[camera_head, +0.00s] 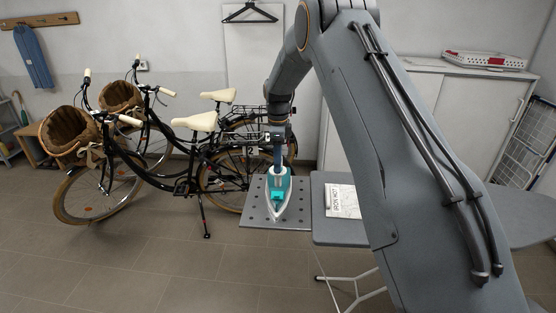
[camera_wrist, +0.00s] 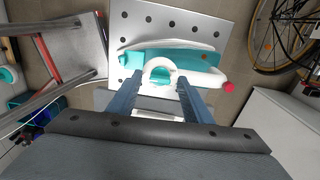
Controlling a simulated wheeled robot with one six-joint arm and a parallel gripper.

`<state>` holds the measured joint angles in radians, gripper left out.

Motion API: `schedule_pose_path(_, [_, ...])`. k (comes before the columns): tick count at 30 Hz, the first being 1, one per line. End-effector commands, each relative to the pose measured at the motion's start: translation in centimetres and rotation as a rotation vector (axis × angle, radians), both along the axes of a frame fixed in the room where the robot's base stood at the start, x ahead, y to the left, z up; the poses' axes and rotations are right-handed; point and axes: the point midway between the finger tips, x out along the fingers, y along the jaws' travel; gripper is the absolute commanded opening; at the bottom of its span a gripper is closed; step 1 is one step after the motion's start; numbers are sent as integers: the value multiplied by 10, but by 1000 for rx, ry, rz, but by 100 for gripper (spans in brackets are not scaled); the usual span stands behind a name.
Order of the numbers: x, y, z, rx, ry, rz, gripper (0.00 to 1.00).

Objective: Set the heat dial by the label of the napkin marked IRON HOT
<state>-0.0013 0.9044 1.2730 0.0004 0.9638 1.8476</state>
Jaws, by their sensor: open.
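A teal and white iron (camera_head: 277,196) rests on a perforated metal plate (camera_head: 256,221) at the left end of the ironing board. My gripper (camera_head: 278,148) points down just above the iron. In the wrist view, my gripper (camera_wrist: 158,80) is open, with its two blue fingers around or just above the white handle of the iron (camera_wrist: 205,77); I cannot tell whether they touch it. A small red knob (camera_wrist: 229,87) shows at the handle's right end. A white napkin (camera_head: 343,201) marked IRON HOT lies on the board; its label's details are too small to read, and my arm is close beside it.
The ironing board (camera_head: 332,232) runs right behind my arm. Two black bicycles (camera_head: 180,165) with baskets stand at the left. A white cabinet (camera_head: 432,95) stands behind the board, with a drying rack (camera_head: 525,140) at the right. The floor at front left is clear.

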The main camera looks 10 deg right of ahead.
Motion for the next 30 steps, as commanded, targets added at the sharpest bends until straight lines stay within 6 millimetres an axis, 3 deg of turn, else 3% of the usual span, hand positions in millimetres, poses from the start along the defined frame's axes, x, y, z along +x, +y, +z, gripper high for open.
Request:
schedule_pose_path(2, [0, 0, 0, 0, 0, 0, 42])
schedule_pose_path(9, [0, 0, 0, 0, 0, 0, 4])
schedule_pose_path(20, [1, 0, 0, 0, -1, 62, 4])
schedule_pose_path(30, [1, 0, -1, 0, -1, 316, 4])
